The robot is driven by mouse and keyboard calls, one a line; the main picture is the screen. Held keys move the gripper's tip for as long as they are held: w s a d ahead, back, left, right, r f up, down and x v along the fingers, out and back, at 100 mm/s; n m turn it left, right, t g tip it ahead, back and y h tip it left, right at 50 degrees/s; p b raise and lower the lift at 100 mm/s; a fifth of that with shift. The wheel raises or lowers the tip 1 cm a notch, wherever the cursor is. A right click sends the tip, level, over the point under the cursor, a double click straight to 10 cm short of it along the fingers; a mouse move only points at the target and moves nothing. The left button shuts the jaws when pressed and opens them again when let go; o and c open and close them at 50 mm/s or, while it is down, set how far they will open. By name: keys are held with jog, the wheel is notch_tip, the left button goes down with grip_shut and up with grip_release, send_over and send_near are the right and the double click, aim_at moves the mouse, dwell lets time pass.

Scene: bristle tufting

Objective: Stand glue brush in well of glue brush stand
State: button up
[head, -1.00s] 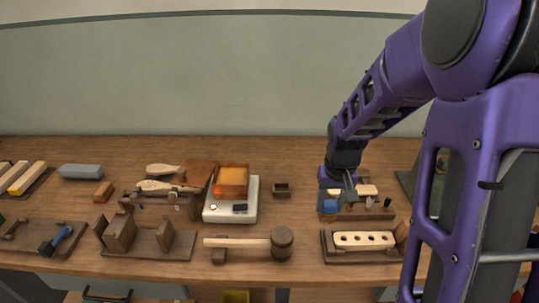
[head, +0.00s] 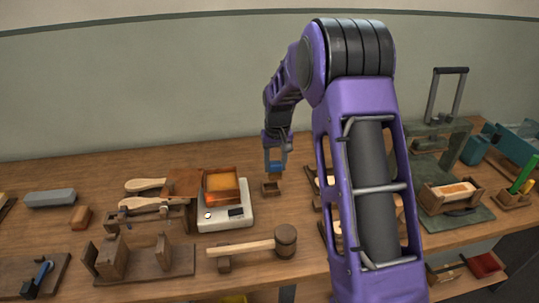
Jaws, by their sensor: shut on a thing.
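My gripper (head: 276,157) is shut on a small blue-handled thing, which looks like the glue brush (head: 276,168), and holds it pointing down. A small dark wooden block with a hollow in its top, which looks like the glue brush stand (head: 271,189), sits on the bench just right of the white scale. The brush is directly above or slightly behind the stand. Its lower end is small and close to the stand, so I cannot tell whether it is inside the well or touching it.
The white scale (head: 237,222) with an amber-filled wooden box (head: 222,187) stands left of the stand. A wooden mallet (head: 285,240) lies in front. My arm hides part of the bench to the right, including most of a holed block.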

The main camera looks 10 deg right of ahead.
jog(key=w+f+b, duration=0.1)
jog(key=w+f, duration=0.4)
jog(key=w, duration=0.1)
jog(key=shift+f, duration=0.25)
dwell(0.3)
jog(key=shift+w+f, duration=0.1)
jog(key=shift+f, duration=0.05)
dwell(0.9)
jog(key=shift+f+b, duration=1.65)
jog(key=shift+f, duration=0.8)
jog(key=shift+f, duration=0.35)
jog(key=o, duration=1.3)
jog(key=shift+o, duration=1.2)
